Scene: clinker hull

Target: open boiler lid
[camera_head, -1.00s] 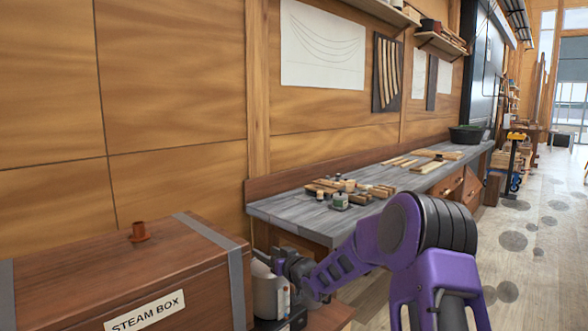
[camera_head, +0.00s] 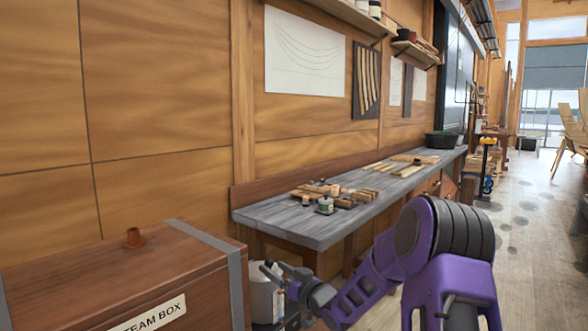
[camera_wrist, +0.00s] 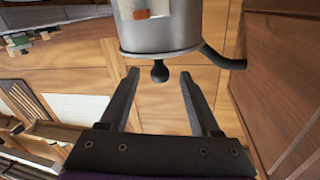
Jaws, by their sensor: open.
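The boiler (camera_head: 262,302) is a pale metal cylinder standing between the steam box and the workbench. In the wrist view the boiler (camera_wrist: 165,32) shows upside down, with a dark spout on its right and an orange patch on its side. Its lid (camera_wrist: 160,54) looks shut and carries a black round knob (camera_wrist: 160,72). My gripper (camera_wrist: 160,74) is open, and the knob shows between its fingertips, with no visible contact. In the head view my gripper (camera_head: 275,270) is at the boiler's top and hides part of it; the knob cannot be made out there.
The wooden steam box (camera_head: 130,285) stands close on the left, with a small copper-coloured fitting (camera_head: 134,239) on top. The grey workbench (camera_head: 290,222) holds several wood pieces and a small jar (camera_head: 325,205). The floor (camera_head: 520,225) at right is mostly clear.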

